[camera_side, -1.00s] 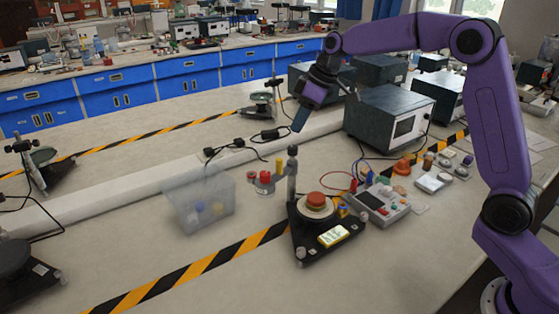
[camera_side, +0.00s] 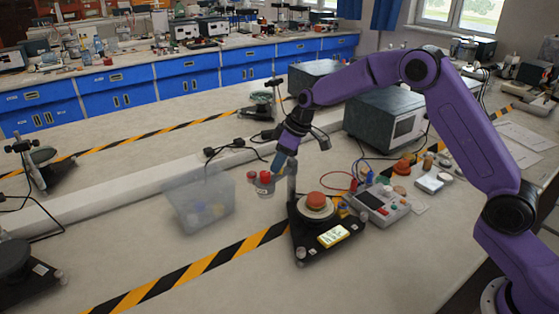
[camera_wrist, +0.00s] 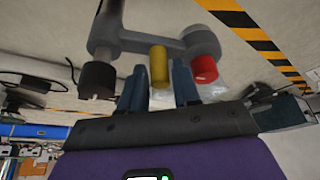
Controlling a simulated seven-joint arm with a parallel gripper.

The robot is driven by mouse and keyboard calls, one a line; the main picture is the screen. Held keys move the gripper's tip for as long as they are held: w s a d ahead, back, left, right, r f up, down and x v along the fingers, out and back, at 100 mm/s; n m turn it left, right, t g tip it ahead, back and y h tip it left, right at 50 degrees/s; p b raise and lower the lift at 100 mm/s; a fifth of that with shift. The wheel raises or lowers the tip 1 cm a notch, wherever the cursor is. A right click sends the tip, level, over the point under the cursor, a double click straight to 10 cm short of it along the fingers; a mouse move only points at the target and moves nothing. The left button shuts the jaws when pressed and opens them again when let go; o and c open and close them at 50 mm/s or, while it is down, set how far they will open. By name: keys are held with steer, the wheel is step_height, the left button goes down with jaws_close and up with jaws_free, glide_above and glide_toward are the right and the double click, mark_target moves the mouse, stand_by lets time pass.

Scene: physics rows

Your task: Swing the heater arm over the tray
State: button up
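The heater arm (camera_side: 263,188) is a short grey bar reaching left from an upright post (camera_side: 291,185) on a black triangular base (camera_side: 303,246). It has a red knob (camera_side: 265,177), which also shows in the wrist view (camera_wrist: 204,69), and a yellow upright peg (camera_wrist: 159,66). My gripper (camera_side: 279,168) is low at the heater arm, left of the post. In the wrist view its two blue fingers (camera_wrist: 158,86) stand either side of the yellow peg, apart from it by narrow gaps. A round pale plate (camera_side: 329,214) with a reddish disc (camera_side: 316,200), seemingly the tray, sits on the base, right of the heater arm.
A clear bin (camera_side: 199,210) stands left of the heater arm. A grey control box (camera_side: 380,205) with wires is to the right, and a large dark instrument (camera_side: 385,118) is behind. Striped tape (camera_side: 190,272) crosses the bench; the front is clear.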

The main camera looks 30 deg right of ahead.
jaws_close()
steer(key=s+d+n+g, duration=0.4)
steer(key=d+n+g, duration=0.1)
steer(key=n, duration=1)
steer(key=shift+d+y, duration=0.35)
steer(key=shift+y, duration=0.05)
steer(key=shift+s+d+g, duration=0.1)
steer(key=shift+g, duration=0.2)
stand_by(0.3)
jaws_free()
